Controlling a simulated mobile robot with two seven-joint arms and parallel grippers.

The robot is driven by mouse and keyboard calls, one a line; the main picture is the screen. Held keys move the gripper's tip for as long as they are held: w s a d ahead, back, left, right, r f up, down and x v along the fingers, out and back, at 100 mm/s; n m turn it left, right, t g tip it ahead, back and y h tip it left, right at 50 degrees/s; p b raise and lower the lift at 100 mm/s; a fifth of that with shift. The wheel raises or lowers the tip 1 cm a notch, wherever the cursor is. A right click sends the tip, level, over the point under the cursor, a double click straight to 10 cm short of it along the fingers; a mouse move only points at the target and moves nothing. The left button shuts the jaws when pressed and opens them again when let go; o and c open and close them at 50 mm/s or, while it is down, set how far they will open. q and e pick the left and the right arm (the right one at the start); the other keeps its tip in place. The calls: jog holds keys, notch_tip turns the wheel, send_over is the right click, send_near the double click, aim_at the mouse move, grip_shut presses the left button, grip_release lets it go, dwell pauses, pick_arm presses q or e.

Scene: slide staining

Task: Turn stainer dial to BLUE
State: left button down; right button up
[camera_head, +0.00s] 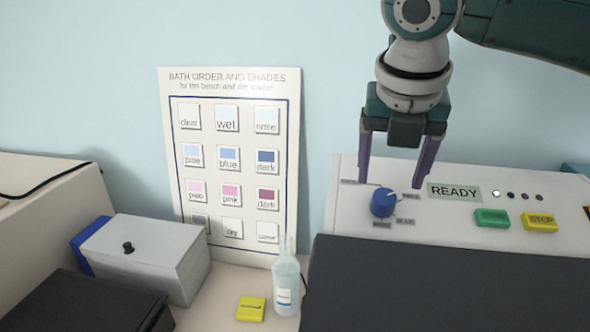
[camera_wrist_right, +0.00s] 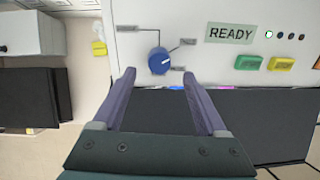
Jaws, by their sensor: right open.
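The stainer dial (camera_head: 383,203) is a round blue knob on the white stainer panel, with small grey labels around it too small to read surely. Its white pointer mark points to the upper right. The dial also shows in the right wrist view (camera_wrist_right: 158,62), just beyond the fingertips. My right gripper (camera_head: 393,176) is open and empty, pointing down above the dial with its purple fingers to either side of it. In the wrist view the gripper (camera_wrist_right: 159,74) shows no contact with the dial. My left gripper is not in view.
The READY display (camera_head: 454,192), green button (camera_head: 492,218) and yellow STOP button (camera_head: 540,222) lie right of the dial. A dark cover (camera_head: 440,285) is in front. A clear bottle (camera_head: 286,285), yellow block (camera_head: 251,309) and grey box (camera_head: 150,250) stand left. A shade chart (camera_head: 232,88) leans behind.

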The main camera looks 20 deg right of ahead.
aim_at(385, 197)
jog(key=shift+p+x, duration=0.4)
jog(key=shift+x, duration=2.2)
grip_shut()
